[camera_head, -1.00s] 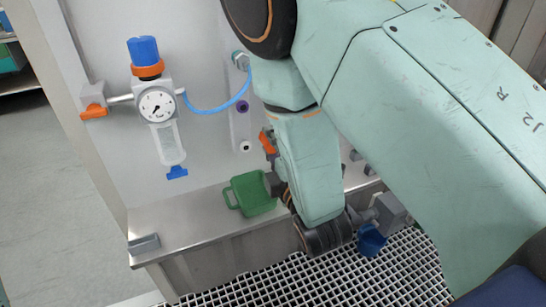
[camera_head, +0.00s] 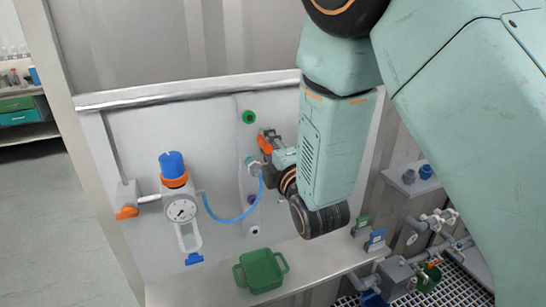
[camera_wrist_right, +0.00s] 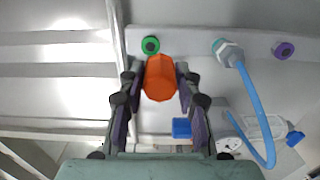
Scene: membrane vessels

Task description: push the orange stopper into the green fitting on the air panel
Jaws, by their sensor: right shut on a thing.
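The orange stopper (camera_wrist_right: 159,79) sits between the fingers of my right gripper (camera_wrist_right: 155,76) in the right wrist view. My right gripper (camera_head: 270,141) is shut on it, and the stopper (camera_head: 264,144) shows partly in the head view. The green fitting (camera_head: 249,117) is a ring with a dark centre high on the pale air panel (camera_head: 140,150). In the head view it is just up and left of the stopper. It also shows in the wrist view (camera_wrist_right: 151,45), just beyond the stopper's upper edge; the two look apart. My left gripper is not in view.
A fitting with a blue hose (camera_head: 237,217) and a purple fitting (camera_head: 252,199) lie below on the same strip. A gauge (camera_head: 181,209) with a blue knob is at left. A green tray (camera_head: 261,271) stands on the ledge below. Grey piping (camera_head: 396,275) is at right.

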